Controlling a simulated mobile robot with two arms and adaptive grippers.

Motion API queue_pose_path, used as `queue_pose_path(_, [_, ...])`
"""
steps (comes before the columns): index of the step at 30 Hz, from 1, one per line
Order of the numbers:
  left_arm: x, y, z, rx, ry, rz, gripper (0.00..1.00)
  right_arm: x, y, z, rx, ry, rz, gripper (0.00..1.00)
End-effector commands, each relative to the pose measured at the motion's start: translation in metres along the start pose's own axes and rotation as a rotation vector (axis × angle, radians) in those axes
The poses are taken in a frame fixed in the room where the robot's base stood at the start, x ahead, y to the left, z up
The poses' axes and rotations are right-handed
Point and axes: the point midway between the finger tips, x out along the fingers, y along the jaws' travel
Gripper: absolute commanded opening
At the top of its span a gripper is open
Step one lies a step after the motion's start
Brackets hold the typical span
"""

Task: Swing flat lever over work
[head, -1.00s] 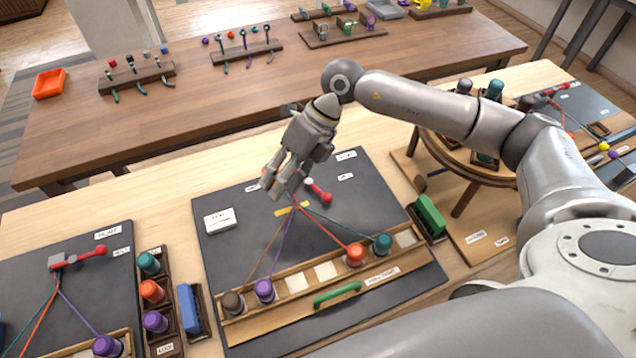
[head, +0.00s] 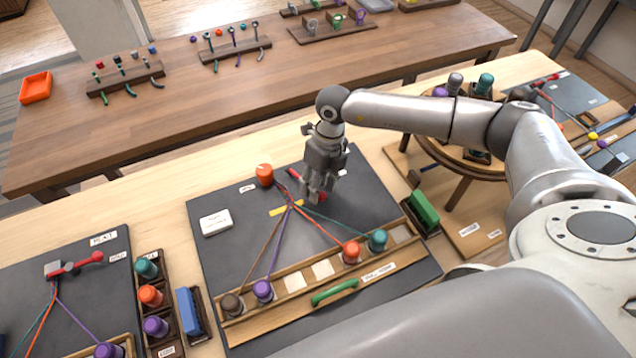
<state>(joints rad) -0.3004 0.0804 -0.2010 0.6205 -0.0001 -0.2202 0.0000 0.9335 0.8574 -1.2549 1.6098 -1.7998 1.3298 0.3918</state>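In the head view, the dark middle work mat (head: 385,195) holds a braid whose several cords meet near a yellow strip (head: 286,209). A red lever (head: 283,189) lies just above this meeting point; its right part is partly hidden by my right gripper. My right gripper (head: 315,192) points down at the lever's right end, with its fingers over or beside the red handle. Whether the fingers are closed on it cannot be told. An orange knob (head: 264,175) stands left of the gripper. My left gripper is out of view.
A wooden bobbin rack (head: 300,298) with coloured bobbins and a green handle (head: 335,292) lies in front. A white card (head: 215,222) is at left, a green block (head: 423,208) at right. Another mat with a red lever (head: 90,259) is at far left.

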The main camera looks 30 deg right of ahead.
Motion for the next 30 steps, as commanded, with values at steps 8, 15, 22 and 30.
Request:
queue_pose_path(8, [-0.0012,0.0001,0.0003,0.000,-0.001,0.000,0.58,0.0076,-0.0001,0.0001,0.000,-0.001,0.000,0.39])
queue_pose_path(15, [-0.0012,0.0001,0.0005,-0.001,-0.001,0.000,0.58,0.0073,0.0000,0.0000,0.000,-0.001,0.000,0.23])
queue_pose_path(22, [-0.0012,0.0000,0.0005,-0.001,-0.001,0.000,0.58,0.0071,0.0000,0.0001,0.000,-0.001,0.000,0.00])
queue_pose_path(30, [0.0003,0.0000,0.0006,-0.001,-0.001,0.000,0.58,0.0074,-0.0005,0.0003,-0.007,0.000,0.000,0.00])
